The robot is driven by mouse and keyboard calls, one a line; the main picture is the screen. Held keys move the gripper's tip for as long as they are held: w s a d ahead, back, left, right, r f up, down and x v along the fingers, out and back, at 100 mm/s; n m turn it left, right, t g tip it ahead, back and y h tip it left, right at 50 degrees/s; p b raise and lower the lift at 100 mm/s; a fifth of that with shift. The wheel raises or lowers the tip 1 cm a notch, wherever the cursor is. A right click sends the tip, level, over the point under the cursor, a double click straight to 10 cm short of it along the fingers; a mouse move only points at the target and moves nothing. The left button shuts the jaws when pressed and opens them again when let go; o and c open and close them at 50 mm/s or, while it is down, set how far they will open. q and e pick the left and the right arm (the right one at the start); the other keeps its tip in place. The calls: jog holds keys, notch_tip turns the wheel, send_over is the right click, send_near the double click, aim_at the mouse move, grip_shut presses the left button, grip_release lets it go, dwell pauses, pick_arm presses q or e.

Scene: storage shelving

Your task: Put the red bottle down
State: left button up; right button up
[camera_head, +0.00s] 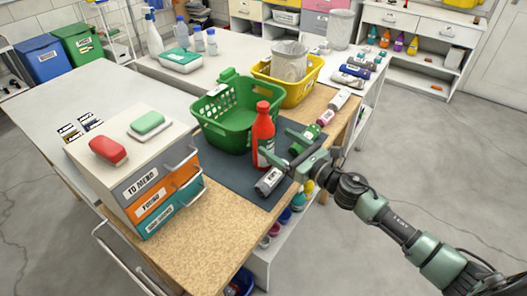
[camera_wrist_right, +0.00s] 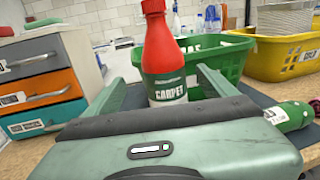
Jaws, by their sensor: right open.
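The red bottle (camera_head: 264,134) stands upright on the dark mat (camera_head: 228,172), in front of the green basket (camera_head: 238,128). In the right wrist view the bottle (camera_wrist_right: 162,55) has a dark label reading "CARPET" and stands between the two spread fingers. My right gripper (camera_head: 283,160) is open around the bottle's lower part, with a gap visible beside it in the wrist view (camera_wrist_right: 168,93). The bottle's base is partly hidden by my gripper. My left gripper is not in view.
A yellow basket (camera_head: 293,88) is behind the green one. A green bottle (camera_head: 303,139) lies to the right of the red one. Bare wooden tabletop (camera_head: 215,222) is in front.

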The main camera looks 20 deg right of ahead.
aim_at(272, 139)
jog(key=x, duration=0.3)
jog(key=p+x, duration=0.1)
jog(key=x, duration=0.2)
jog(key=shift+w+d+f, duration=0.15)
jog(key=shift+w+f, duration=0.1)
jog(key=shift+w, duration=0.05)
jog(key=shift+w+a+f, duration=0.15)
jog(key=shift+w+a, duration=0.1)
jog(key=shift+w, duration=0.15)
grip_shut()
